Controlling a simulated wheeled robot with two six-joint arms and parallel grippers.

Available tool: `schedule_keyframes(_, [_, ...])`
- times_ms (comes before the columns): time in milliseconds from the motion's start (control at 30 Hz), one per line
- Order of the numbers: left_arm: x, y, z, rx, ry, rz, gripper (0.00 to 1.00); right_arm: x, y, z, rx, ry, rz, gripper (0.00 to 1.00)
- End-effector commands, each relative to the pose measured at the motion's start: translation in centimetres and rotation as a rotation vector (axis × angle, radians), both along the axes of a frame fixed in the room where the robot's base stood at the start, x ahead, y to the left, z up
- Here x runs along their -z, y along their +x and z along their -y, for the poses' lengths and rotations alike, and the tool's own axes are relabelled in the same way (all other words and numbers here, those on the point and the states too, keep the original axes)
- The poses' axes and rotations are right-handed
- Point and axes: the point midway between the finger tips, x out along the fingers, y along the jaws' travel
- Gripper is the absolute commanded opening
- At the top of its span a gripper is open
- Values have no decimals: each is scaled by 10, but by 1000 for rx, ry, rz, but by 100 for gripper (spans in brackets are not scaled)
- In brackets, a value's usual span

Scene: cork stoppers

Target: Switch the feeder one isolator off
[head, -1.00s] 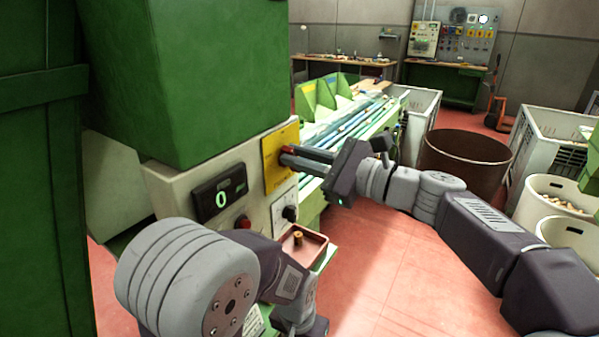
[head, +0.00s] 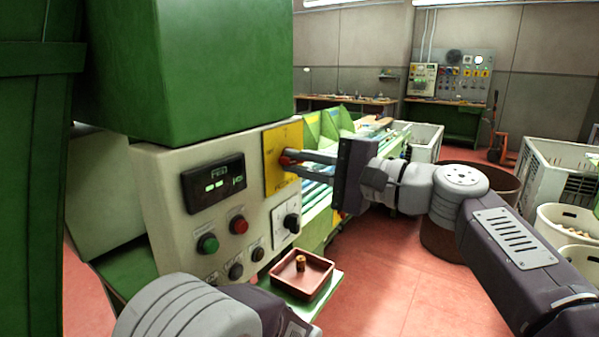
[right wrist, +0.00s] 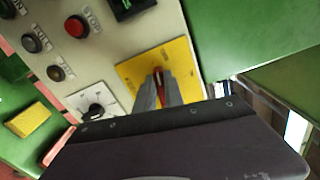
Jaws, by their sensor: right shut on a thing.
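The isolator is a red handle (head: 285,158) on a yellow plate (head: 271,150) at the right edge of a cream control panel. In the right wrist view the red handle (right wrist: 159,77) lies between my two fingers, in front of the yellow plate (right wrist: 131,73). My right gripper (head: 289,157) is shut on the handle, coming from the right; its fingers hide part of it. The plate's lettering is too small to read. My left arm shows at the bottom of the head view, but its gripper is not in view.
The panel also has a dark display (head: 213,183), a green button (head: 208,243), a red button (head: 239,225) and a black rotary knob (head: 291,222). A brown tray (head: 303,275) holding a small cork stands below.

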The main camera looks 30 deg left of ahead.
Motion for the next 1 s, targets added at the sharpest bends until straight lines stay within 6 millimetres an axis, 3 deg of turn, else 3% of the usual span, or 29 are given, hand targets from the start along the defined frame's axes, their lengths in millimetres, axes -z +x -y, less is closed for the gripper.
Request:
schedule_keyframes(400, [14,0,0,0,0,0,36,4,-1,0,-2,-13,163,0])
schedule_keyframes(933, [15,0,0,0,0,0,36,4,-1,0,-2,-16,184,0])
schedule_keyframes(1000, [15,0,0,0,0,0,36,4,-1,0,-2,-16,184,26])
